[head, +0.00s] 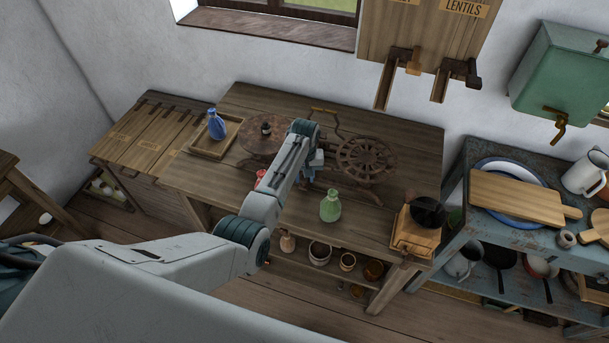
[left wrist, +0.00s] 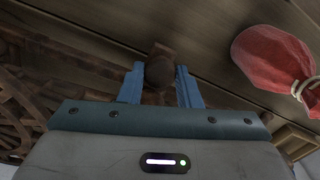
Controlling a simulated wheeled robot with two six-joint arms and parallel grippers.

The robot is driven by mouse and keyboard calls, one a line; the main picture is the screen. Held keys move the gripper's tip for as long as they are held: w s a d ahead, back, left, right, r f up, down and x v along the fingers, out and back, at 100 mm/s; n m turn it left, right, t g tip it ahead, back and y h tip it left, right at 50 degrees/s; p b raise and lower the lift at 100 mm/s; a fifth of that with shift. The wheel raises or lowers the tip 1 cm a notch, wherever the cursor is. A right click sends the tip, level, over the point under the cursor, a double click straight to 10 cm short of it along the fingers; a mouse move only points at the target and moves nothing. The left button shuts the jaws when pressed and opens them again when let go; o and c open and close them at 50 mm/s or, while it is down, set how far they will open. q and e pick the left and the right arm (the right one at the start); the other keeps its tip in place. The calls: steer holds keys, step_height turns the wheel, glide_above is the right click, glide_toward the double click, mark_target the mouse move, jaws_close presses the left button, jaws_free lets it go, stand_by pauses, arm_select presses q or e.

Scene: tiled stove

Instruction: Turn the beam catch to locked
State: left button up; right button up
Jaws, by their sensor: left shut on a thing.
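My left gripper (head: 306,174) reaches down at the brown spoked-wheel apparatus (head: 365,160) on the wooden table. In the left wrist view the blue fingers of my left gripper (left wrist: 160,84) are closed on a small dark brown knob (left wrist: 160,68), which looks like the beam catch. The knob sits between the fingertips, in front of the table top. In the head view my own arm and gripper hide the knob, and its turned position cannot be told. My right gripper is not in view.
A red sack (left wrist: 272,55) lies close beside the gripper. A grinder (head: 415,235) is at the right corner.

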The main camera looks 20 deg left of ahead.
mark_target(304, 178)
arm_select(q)
steer(key=shift+n, duration=0.3)
steer(key=o, duration=1)
steer(key=shift+c, duration=0.2)
step_height(304, 178, up, 11)
steer(key=b, duration=0.3)
steer(key=shift+f, duration=0.1)
